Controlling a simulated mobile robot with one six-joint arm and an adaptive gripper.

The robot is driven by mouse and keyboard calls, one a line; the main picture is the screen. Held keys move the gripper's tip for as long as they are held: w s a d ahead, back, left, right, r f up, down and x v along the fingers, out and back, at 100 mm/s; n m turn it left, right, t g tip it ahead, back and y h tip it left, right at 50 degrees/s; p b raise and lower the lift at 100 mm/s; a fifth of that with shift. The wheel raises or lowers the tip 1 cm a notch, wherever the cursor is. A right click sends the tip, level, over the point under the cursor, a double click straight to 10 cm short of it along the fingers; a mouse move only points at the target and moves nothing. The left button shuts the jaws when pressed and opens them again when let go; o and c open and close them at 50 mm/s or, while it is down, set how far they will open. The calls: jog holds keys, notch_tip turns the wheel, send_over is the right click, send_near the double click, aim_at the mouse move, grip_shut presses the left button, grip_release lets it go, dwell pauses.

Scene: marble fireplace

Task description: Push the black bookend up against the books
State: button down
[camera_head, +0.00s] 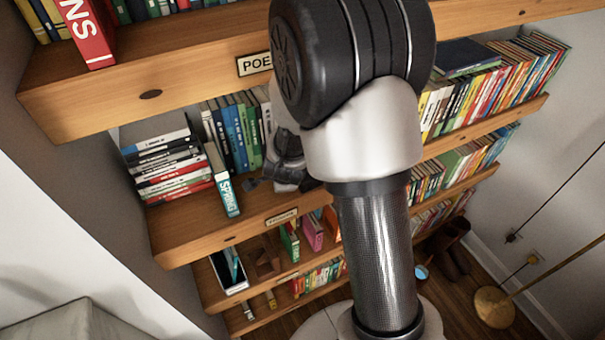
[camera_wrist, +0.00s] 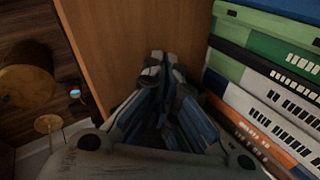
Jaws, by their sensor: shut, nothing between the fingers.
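My gripper (camera_wrist: 158,62) is shut and empty, low over the wooden shelf board (camera_wrist: 110,45). In the wrist view a row of books (camera_wrist: 262,95) with green, white and orange spines stands close to its right. In the head view my gripper (camera_head: 274,183) is at the front of the middle shelf, beside upright blue and green books (camera_head: 238,135). My arm hides the shelf to the right of it. I cannot pick out the black bookend with certainty in either view; it may be behind my arm or lost against the dark gripper.
A horizontal stack of books (camera_head: 165,165) and a leaning teal book (camera_head: 226,190) are at the left of this shelf. The shelf above (camera_head: 190,72), with a red book (camera_head: 88,35), overhangs. More shelves lie below. A brass lamp base (camera_head: 493,307) stands on the floor.

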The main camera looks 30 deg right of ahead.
jog(key=shift+d+b, duration=1.75)
jog(key=shift+d, duration=1.3)
jog(key=shift+d, duration=0.2)
jog(key=shift+d+f+b, duration=0.15)
jog(key=shift+d+b, duration=1.15)
jog(key=shift+d, duration=0.3)
jog(key=shift+a+p, duration=1.15)
jog(key=shift+a, duration=0.7)
